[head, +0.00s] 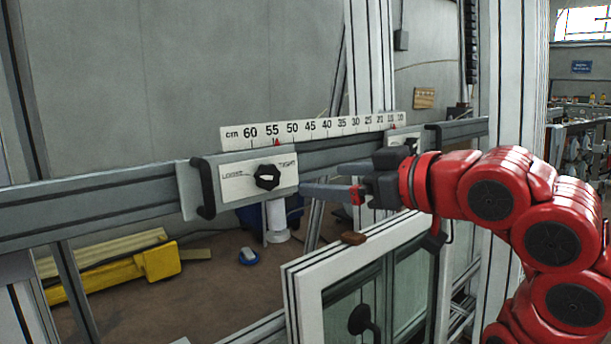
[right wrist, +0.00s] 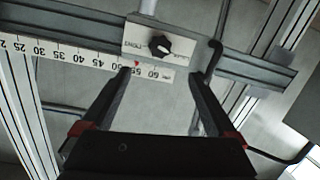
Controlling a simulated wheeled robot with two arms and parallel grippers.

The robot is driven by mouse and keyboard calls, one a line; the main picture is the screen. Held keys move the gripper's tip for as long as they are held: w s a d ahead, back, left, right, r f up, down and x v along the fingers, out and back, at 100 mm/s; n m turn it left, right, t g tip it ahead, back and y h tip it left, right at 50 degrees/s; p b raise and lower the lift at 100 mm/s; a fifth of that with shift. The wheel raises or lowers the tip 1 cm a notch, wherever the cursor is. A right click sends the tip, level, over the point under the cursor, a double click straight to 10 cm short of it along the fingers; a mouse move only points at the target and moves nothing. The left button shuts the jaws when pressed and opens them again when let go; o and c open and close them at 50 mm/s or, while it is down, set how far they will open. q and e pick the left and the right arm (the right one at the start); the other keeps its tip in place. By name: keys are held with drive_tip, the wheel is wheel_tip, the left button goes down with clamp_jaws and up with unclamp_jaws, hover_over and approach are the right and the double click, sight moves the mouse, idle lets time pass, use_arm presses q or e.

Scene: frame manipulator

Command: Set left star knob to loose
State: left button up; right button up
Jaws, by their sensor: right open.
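The left star knob (head: 267,177) is black and sits on a pale plate (head: 232,186) on the horizontal rail. LOOSE is printed to its left and TIGHT at its upper right. I cannot tell which label the knob points to. It also shows in the right wrist view (right wrist: 159,46), upper middle, beyond the fingertips. My right gripper (head: 318,181) is open and empty, just right of the plate, with its fingers pointing left at it. In the right wrist view the fingers (right wrist: 162,76) are spread, apart from the knob. My left gripper is out of view.
A centimetre scale (head: 315,130) with red markers runs above the rail (head: 90,205). A black handle (head: 203,188) is at the plate's left end. A second plate (head: 400,133) is partly hidden behind my right gripper. A white-framed glass panel (head: 303,300) stands below.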

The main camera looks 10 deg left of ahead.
drive_tip(key=shift+v, duration=1.25)
drive_tip(key=shift+w, duration=0.1)
